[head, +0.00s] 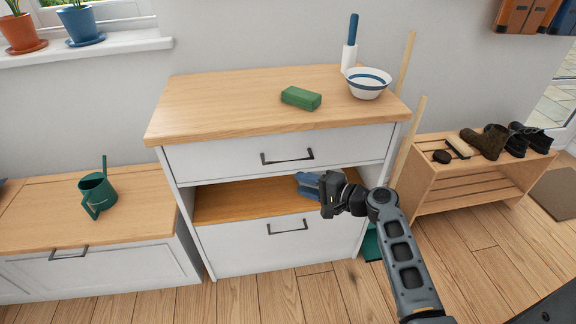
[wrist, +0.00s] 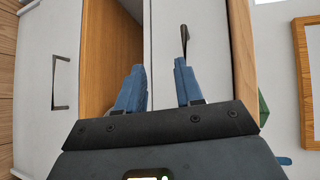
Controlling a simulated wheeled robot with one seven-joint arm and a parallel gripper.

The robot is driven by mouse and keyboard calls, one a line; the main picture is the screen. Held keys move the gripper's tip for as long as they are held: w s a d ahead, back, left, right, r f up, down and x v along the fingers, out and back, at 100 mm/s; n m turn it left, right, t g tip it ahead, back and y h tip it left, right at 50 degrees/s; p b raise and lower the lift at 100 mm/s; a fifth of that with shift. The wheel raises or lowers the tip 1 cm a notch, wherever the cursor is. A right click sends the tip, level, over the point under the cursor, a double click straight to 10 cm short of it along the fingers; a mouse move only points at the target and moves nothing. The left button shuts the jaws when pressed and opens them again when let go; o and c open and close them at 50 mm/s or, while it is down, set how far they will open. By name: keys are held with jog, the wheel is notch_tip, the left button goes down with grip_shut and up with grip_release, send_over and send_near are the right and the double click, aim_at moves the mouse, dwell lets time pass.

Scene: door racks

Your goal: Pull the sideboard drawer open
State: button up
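The sideboard (head: 190,116) has a wooden top, a white upper drawer (head: 215,153) with a dark bar handle (head: 287,158), an open shelf, and a lower white front (head: 235,248) with another dark handle (head: 287,227). Both fronts look shut. My gripper (head: 303,185) is open and empty, its blue fingers in front of the shelf opening, below and slightly right of the upper handle. In the wrist view my gripper (wrist: 160,68) shows parted fingers; the upper handle (wrist: 184,40) lies just beyond the right finger's tip, and the lower handle (wrist: 60,82) is at left.
A green block (head: 301,98), a striped bowl (head: 369,83) and a blue-and-white bottle-like item (head: 350,45) stand on top. A bench with a watering can (head: 97,190) is at left. A shoe rack (head: 480,175) is at right. Wooden poles lean beside the sideboard.

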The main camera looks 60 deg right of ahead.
aim_at(289, 161)
jog(key=shift+m+t, duration=0.3)
jog(key=shift+t, duration=0.2)
jog(key=w+d, duration=0.1)
jog(key=w, duration=0.1)
jog(key=w+d+r, duration=0.1)
jog(key=w+d, duration=0.1)
jog(key=w, duration=0.1)
jog(key=w+d, duration=0.1)
jog(key=w, duration=0.2)
jog(key=shift+d+r, duration=0.15)
jog(key=shift+d, duration=0.1)
grip_shut()
